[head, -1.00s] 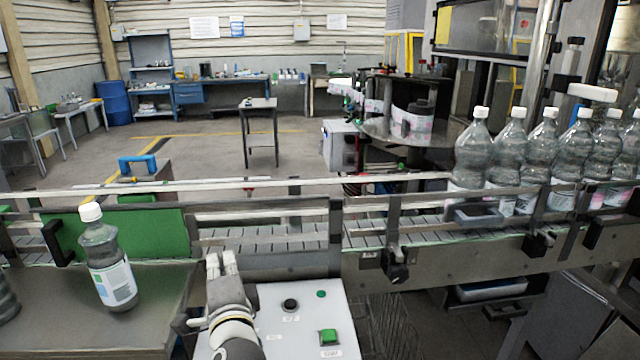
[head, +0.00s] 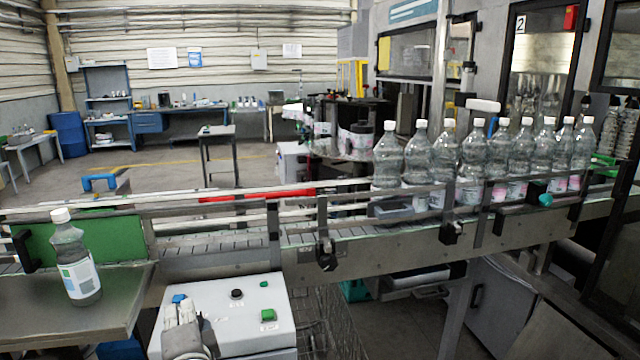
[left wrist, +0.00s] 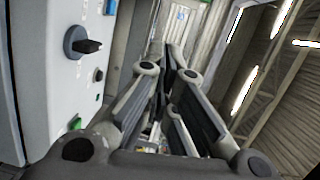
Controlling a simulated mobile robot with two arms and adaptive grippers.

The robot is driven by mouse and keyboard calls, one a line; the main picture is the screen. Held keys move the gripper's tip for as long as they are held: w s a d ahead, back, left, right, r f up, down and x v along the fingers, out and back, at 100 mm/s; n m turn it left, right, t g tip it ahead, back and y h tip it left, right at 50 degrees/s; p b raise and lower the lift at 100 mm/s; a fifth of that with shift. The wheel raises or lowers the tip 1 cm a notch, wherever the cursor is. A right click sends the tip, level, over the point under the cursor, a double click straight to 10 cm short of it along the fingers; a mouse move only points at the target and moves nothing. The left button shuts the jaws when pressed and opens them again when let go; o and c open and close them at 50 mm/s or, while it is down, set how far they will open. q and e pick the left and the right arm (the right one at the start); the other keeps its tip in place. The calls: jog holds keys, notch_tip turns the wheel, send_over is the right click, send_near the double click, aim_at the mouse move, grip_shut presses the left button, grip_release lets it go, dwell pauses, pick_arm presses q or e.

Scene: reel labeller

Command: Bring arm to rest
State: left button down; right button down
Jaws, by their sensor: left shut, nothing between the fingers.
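My left gripper (head: 180,312) is low in the head view, in front of the white control box (head: 225,312). Its fingers point up and away and are shut with nothing between them. In the left wrist view the closed fingers (left wrist: 172,75) reach forward, with the control box (left wrist: 35,75) and its black rotary knob (left wrist: 85,44) close on the left. A gap shows between fingers and box there. My right gripper is in neither view.
A labelled bottle (head: 75,258) stands upright on the metal side table (head: 120,300). Several clear bottles (head: 472,160) line the conveyor (head: 400,245) at right. A green button (head: 268,315) is on the box. A wire basket (head: 335,320) is below the conveyor.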

pick_arm(q)
jog(key=s+f+n+g+h, duration=0.25)
jog(key=s+f, duration=0.35)
jog(key=f, duration=0.3)
jog(key=s+f+n+g+h, duration=0.2)
jog(key=s+f+g, duration=0.25)
jog(key=f, duration=0.45)
jog(key=s+d+f+n+g+h, duration=0.2)
jog(key=s+f+n+g, duration=0.15)
jog(key=s, duration=0.65)
jog(key=s+d+f+n+g+h, duration=0.2)
jog(key=s+f, duration=0.3)
jog(key=s, duration=0.4)
notch_tip(320, 180, down, 25)
jog(key=s+a+f+g, duration=0.2)
jog(key=s+a+f, duration=0.1)
jog(key=s+f, duration=1.4)
jog(key=shift+s+f+m+y, duration=0.2)
jog(key=shift+s+m+y, duration=0.1)
jog(key=shift+s+y, duration=0.05)
